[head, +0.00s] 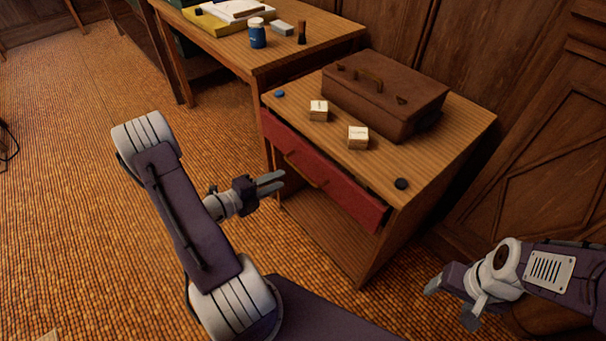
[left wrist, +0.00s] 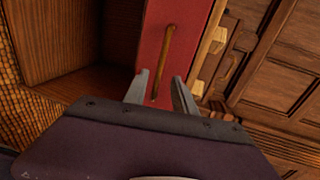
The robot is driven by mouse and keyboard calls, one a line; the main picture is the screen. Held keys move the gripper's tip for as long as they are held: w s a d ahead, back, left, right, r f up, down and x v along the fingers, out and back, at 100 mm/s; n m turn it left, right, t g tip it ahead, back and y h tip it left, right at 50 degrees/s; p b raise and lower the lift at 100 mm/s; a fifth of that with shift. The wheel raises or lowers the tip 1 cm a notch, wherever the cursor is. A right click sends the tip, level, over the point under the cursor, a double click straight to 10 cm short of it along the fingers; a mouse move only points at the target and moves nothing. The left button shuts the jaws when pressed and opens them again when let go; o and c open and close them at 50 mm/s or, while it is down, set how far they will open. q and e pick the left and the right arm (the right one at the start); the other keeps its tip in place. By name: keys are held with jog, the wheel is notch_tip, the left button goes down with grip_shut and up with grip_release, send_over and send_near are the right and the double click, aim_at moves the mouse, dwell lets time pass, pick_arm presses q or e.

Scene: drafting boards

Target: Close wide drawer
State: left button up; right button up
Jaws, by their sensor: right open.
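The wide drawer (head: 345,192) has a red front with a long thin brass handle (head: 307,169), set under the top of a wooden cabinet (head: 455,130). A dark gap shows between the front and the cabinet top, so it stands a little open. My left gripper (head: 277,183) is in front of the drawer, its fingers pointing at the red front near the handle. In the left wrist view, its two fingers (left wrist: 160,92) are apart with the handle's lower end (left wrist: 154,97) between them; contact is unclear. My right gripper (head: 452,303) is open and empty at the lower right.
A brown case (head: 385,95), two small pale boxes, a blue disc and a black disc (head: 401,184) lie on the cabinet top. An open shelf space is below the drawer. A desk (head: 300,50) with a blue jar stands behind. Floor at left is free.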

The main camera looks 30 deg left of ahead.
aim_at(299, 170)
pick_arm(q)
jog(key=b+x, duration=0.3)
jog(key=x, duration=0.5)
jog(key=shift+w+d, duration=0.25)
jog(key=shift+w, duration=0.3)
jog(key=shift+c, duration=0.3)
grip_shut()
dwell(0.4)
